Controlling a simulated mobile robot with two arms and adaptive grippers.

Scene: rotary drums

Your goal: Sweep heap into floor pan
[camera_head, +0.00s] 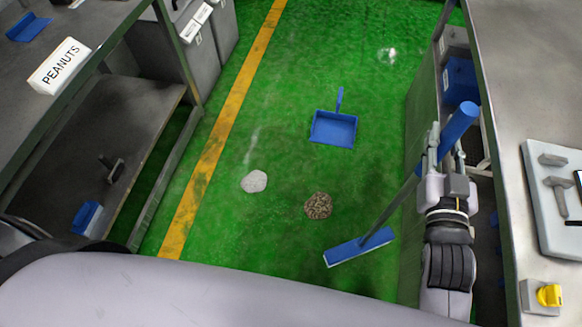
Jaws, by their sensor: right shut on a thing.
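A brown speckled heap (318,206) lies on the green floor in the middle. A white heap (254,181) lies to its left. A blue floor pan (333,129) with an upright handle sits farther back on the floor. My right gripper (447,150) is shut on the grey and blue handle of a broom (361,246). The broom slants down to the left, and its blue head is at the floor, just to the near right of the brown heap and apart from it. My left gripper is not in view.
A yellow line (222,135) runs along the floor at left. A steel table with a PEANUTS sign (60,66) stands at left, and a steel counter (510,100) at right. Grey bins (203,45) stand at the back left. The floor around the pan is clear.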

